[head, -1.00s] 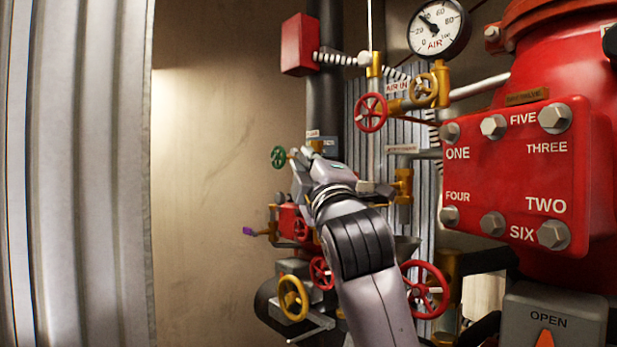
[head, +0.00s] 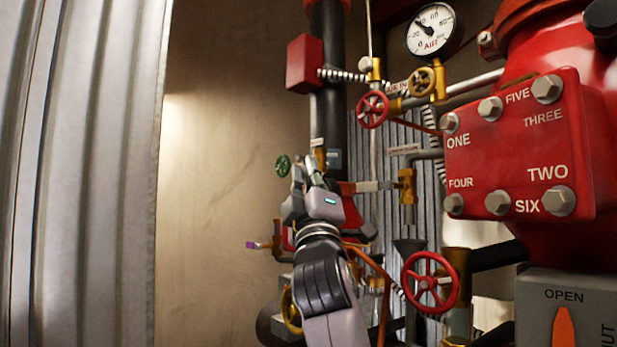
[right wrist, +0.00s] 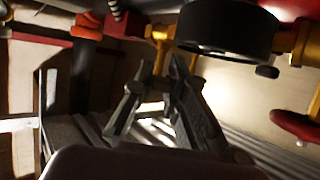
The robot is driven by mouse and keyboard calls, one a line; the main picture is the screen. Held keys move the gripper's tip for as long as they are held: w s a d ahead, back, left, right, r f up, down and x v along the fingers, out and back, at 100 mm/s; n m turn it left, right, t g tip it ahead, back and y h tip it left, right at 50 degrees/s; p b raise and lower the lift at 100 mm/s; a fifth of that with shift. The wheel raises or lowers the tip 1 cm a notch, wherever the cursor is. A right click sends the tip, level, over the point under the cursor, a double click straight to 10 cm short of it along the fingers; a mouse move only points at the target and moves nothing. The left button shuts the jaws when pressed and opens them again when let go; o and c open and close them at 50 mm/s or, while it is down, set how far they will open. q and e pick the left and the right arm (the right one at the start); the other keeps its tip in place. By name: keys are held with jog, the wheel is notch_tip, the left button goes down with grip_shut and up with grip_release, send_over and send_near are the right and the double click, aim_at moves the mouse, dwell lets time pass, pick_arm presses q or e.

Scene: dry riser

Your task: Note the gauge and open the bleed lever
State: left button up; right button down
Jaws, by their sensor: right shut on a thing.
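The round white air gauge (head: 434,30) is at the top right of the head view. Its dark needle points up and left; the exact reading is too small to tell. In the right wrist view the right gripper (right wrist: 155,85) is closed around a brass piece (right wrist: 158,50). Which part is the bleed lever cannot be told for certain. My left gripper is not in view.
A red panel with bolts (head: 515,150) fills the right side. Red handwheels (head: 430,282) (head: 373,109) and a purple-tipped lever (head: 254,245) surround the arm. Corrugated metal (head: 95,180) stands at left. Bare wall (head: 215,160) leaves room left of the gripper.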

jog(key=shift+w+f, duration=0.1)
jog(key=shift+f, duration=0.05)
jog(key=c, duration=1.6)
grip_release()
jog(key=shift+s, duration=0.2)
jog(key=v, duration=1.1)
jog(key=shift+s+f, duration=0.25)
jog(key=shift+s, duration=0.05)
